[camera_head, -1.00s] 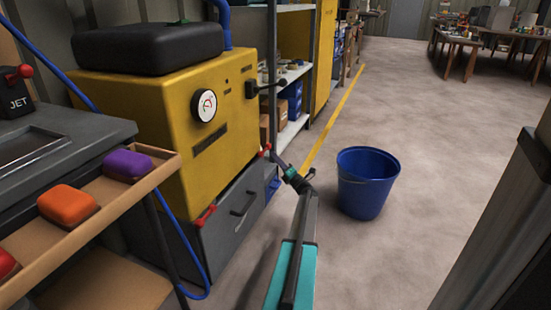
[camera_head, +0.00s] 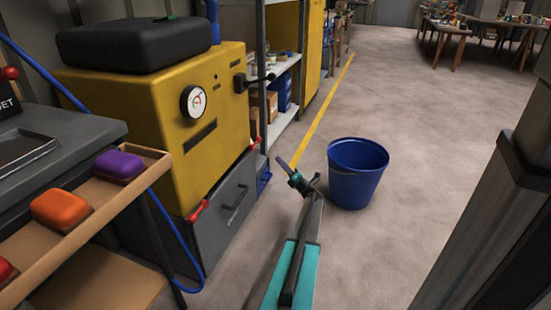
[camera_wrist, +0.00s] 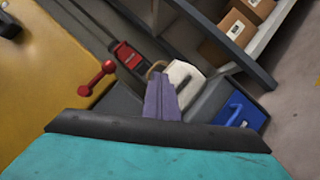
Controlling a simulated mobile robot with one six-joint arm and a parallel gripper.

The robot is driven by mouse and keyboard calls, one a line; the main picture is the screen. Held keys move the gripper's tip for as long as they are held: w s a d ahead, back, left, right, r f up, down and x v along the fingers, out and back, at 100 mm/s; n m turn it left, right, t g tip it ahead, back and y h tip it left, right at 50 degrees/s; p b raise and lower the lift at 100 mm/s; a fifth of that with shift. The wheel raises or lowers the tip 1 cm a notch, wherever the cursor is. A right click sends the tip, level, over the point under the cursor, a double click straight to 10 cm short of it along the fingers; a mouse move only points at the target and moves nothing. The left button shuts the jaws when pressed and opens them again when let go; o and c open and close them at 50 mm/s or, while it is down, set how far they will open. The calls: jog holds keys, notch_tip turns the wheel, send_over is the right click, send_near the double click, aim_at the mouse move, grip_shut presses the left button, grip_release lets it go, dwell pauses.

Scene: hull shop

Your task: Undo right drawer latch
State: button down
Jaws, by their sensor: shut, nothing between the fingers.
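The grey drawer (camera_head: 226,210) sits shut under the yellow machine, with a dark handle on its front. Its right red latch (camera_head: 257,143) is at the drawer's upper right corner. In the wrist view, a red lever with a round knob (camera_wrist: 97,76) shows at the edge between yellow and grey; it looks like this latch. The left red latch (camera_head: 198,210) is at the other upper corner. My gripper (camera_head: 281,162) is to the right of the right latch, apart from it. In the wrist view, its purple fingers (camera_wrist: 160,98) are together and empty.
A blue bucket (camera_head: 357,172) stands on the floor just right of my gripper. A shelf (camera_head: 284,123) with boxes is behind the machine. A wooden tray (camera_head: 100,207) is at the left. The floor right of the bucket is open, up to a grey post.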

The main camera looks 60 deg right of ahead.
jog(key=shift+s+d+f+b, duration=0.2)
jog(key=shift+s+f+b, duration=0.5)
jog(key=shift+s, duration=0.25)
jog(key=shift+s, duration=0.15)
